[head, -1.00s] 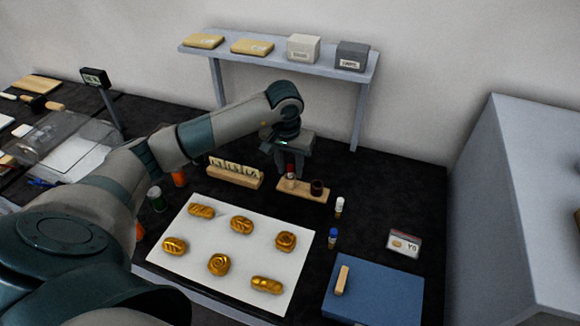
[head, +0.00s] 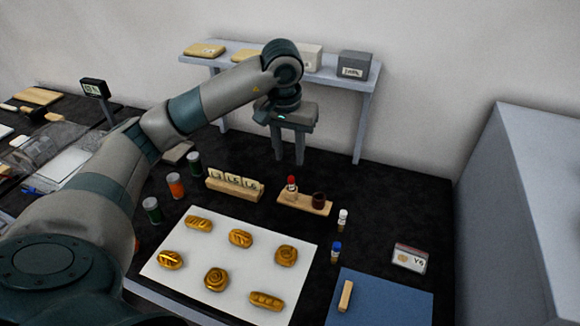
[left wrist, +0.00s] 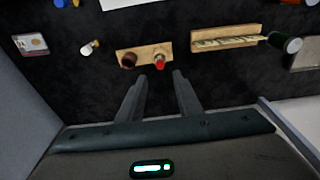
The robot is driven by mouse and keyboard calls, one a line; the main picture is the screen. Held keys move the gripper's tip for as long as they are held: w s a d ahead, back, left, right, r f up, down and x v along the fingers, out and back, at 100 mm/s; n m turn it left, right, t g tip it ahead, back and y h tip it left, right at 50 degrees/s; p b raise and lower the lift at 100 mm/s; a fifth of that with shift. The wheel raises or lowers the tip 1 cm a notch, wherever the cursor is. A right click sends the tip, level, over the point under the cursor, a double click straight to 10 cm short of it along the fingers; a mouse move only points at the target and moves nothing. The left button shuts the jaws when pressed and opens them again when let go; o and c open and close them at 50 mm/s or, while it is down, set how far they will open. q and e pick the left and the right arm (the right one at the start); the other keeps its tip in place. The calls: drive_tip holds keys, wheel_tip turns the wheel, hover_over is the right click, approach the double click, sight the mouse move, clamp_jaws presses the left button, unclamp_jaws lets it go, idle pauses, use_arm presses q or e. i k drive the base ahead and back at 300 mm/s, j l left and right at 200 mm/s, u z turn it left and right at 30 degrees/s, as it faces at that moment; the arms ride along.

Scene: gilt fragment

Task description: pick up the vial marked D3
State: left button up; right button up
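A red-capped vial (head: 292,185) stands upright at the left end of a small wooden block; it also shows in the left wrist view (left wrist: 160,63). A white-capped vial (head: 342,220) and a blue-capped vial (head: 336,252) are on the dark table to the right; the white-capped one shows in the left wrist view (left wrist: 89,48). I cannot read D3 on any of them. My left gripper (head: 289,162) is open and empty, fingers pointing down, behind and above the block. In the left wrist view its fingertips (left wrist: 159,76) are apart, short of the red cap. My right gripper is out of view.
A white sheet (head: 190,270) with gold pieces lies in front. A grey shelf (head: 360,100) stands behind my gripper.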

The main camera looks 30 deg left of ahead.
sight(343, 215)
drive_tip(key=k, duration=1.5)
